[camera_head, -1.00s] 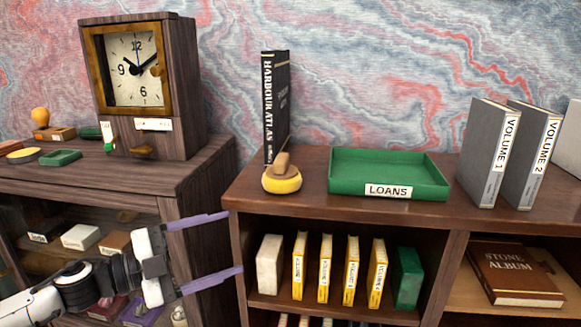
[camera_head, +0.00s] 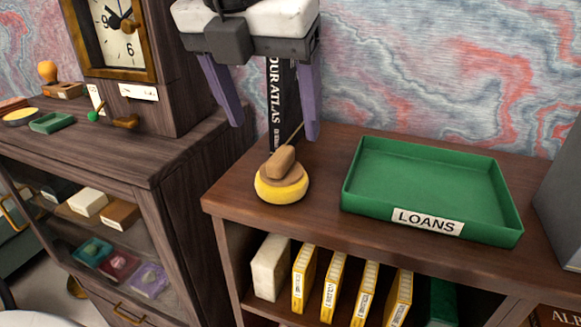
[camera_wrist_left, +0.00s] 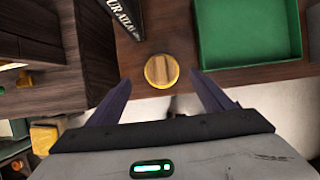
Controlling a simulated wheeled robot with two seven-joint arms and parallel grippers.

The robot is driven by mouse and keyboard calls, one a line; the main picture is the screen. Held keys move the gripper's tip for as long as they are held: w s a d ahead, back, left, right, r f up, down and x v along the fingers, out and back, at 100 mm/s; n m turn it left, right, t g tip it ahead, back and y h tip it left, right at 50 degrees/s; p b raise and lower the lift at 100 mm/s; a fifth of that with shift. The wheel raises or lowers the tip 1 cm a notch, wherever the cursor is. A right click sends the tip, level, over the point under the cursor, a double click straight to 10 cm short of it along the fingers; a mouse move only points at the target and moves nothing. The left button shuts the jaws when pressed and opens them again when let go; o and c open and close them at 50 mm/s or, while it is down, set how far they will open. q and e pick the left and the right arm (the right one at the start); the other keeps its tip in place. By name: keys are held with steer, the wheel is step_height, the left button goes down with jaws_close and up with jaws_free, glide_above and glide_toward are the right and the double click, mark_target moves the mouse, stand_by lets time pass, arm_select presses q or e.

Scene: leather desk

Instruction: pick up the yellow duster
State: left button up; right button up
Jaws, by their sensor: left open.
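The yellow duster (camera_head: 283,191), a round yellow pad with a wooden handle on top, sits on the brown shelf top (camera_head: 330,225) near its left front corner. It also shows in the left wrist view (camera_wrist_left: 161,71), ahead of and between the fingers. My left gripper (camera_head: 272,130) is open and empty, above the duster with its purple fingers pointing down. It is apart from the duster. In the left wrist view the left gripper (camera_wrist_left: 165,95) shows both fingers spread wide. My right gripper is not in view.
A black book, the atlas (camera_head: 276,100), stands upright just behind the duster, partly hidden by my gripper. A green LOANS tray (camera_head: 375,209) lies to the right. The dark clock cabinet (camera_head: 130,150) stands to the left. Yellow volumes (camera_head: 334,285) fill the shelf below.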

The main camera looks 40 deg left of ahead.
mark_target(281, 153)
arm_select(q)
steer(key=x, duration=0.3)
steer(key=shift+f, duration=0.1)
steer(key=shift+p+x, duration=0.55)
steer(key=shift+x, duration=2.1)
steer(key=c, duration=1.2)
step_height(281, 153, up, 10)
steer(key=shift+r, duration=0.1)
steer(key=o, duration=0.6)
steer(key=c, duration=0.4)
steer(key=shift+s, duration=0.1)
